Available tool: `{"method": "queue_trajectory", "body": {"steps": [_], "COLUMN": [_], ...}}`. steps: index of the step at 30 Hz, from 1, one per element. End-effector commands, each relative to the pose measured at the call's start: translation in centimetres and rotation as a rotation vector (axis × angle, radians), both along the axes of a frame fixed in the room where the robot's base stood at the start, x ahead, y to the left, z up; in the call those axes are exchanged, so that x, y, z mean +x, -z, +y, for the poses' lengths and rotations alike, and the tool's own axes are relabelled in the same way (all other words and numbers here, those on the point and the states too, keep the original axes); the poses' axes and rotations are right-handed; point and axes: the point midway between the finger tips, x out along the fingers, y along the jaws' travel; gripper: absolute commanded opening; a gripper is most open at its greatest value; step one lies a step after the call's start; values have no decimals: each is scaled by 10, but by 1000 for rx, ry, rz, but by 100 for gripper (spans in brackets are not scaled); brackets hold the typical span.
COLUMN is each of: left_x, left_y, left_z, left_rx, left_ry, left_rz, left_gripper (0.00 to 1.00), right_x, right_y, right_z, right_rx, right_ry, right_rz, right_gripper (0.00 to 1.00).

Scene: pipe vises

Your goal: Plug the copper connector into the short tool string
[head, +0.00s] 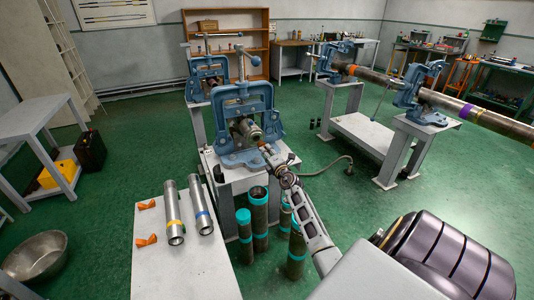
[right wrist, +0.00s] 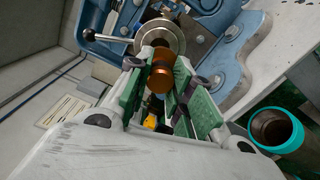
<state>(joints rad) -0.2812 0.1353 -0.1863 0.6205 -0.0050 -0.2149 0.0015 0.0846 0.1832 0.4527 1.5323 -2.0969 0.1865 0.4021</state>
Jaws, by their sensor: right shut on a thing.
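The short tool string (head: 247,129) is clamped in the front blue pipe vise (head: 240,105), its round metal end pointing out toward me. In the right wrist view its silver ring-shaped end (right wrist: 160,34) shows beyond my fingers. My right gripper (head: 268,152) is just in front of that end. It is shut on the copper connector (right wrist: 160,75), which sits between the green finger pads. The connector is lined up with the tool string's end and looks very close to it or touching it. I cannot tell how far in it is. My left gripper is not in view.
A pale table (head: 185,262) at left holds two metal tubes (head: 173,212) and orange pieces (head: 146,239). Teal-capped pipes (head: 259,218) stand beside the vise stand. A long pipe (head: 480,118) lies in vises at right. A metal bowl (head: 36,256) is at far left.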

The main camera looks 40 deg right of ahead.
Motion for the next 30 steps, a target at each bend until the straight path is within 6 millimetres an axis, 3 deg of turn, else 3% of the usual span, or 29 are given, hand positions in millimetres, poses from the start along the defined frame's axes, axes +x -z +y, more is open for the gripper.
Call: {"method": "queue_trajectory", "body": {"steps": [7, 21, 30], "left_x": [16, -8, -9], "left_y": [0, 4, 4], "left_z": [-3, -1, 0], "left_rx": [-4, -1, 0], "left_ry": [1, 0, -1], "left_rz": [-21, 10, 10], "left_gripper": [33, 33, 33], "right_x": [15, 34, 35], "right_y": [-2, -1, -2], "right_z": [-5, -11, -11], "right_rx": [0, 0, 0], "right_ry": [0, -1, -1], "right_rz": [-3, -2, -2], "right_gripper": [0, 0, 0]}}
